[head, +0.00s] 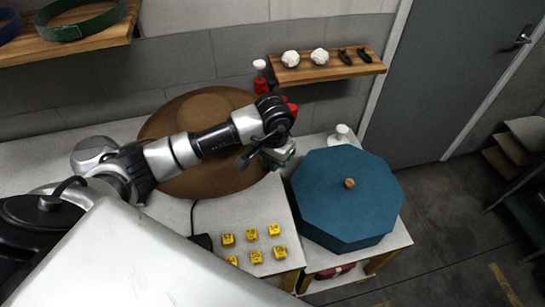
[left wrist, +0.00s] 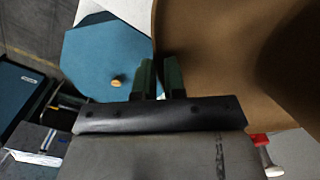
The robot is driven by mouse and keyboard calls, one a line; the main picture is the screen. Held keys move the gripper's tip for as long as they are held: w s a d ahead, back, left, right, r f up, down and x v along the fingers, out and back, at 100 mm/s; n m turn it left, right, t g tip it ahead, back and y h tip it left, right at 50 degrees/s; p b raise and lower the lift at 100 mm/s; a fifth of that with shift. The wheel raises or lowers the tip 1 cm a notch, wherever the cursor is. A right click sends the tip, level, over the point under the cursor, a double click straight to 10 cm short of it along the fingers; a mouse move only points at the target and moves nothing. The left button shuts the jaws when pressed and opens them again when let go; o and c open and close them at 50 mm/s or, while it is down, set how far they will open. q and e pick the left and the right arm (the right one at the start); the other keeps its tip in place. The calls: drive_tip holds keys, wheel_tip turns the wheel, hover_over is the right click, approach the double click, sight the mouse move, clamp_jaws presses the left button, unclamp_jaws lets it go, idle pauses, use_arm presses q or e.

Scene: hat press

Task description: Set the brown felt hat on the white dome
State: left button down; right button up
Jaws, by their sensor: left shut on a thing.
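The brown felt hat (head: 210,180) has a wide round brim and a low crown, and it lies over the back part of the white table, partly behind my left arm. My left gripper (head: 281,157) is at the right edge of the brim. In the left wrist view, the brim of the hat (left wrist: 215,50) fills the right side and its edge meets the two dark fingers (left wrist: 158,70), which are shut on it. The white dome does not show; whether it is under the hat cannot be told. My right gripper is not in view.
A blue octagonal box (head: 345,205) with a wooden knob stands right of the hat. Several yellow blocks (head: 255,256) sit on the table in front. A wall shelf (head: 330,70) and a red bottle (head: 260,78) are behind. A white bottle (head: 342,133) stands behind the box.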

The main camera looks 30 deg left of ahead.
use_arm(q)
drive_tip(key=shift+f+b, duration=0.6)
drive_tip(key=shift+f, duration=0.9)
wheel_tip(320, 180, down, 6)
drive_tip(key=b, duration=0.5)
drive_tip(key=shift+f+b, duration=0.5)
drive_tip(key=shift+b, duration=0.1)
drive_tip(key=shift+f, duration=0.1)
drive_tip(key=shift+f+b, duration=0.8)
drive_tip(key=shift+b, duration=0.3)
drive_tip(key=c, duration=1.1)
unclamp_jaws()
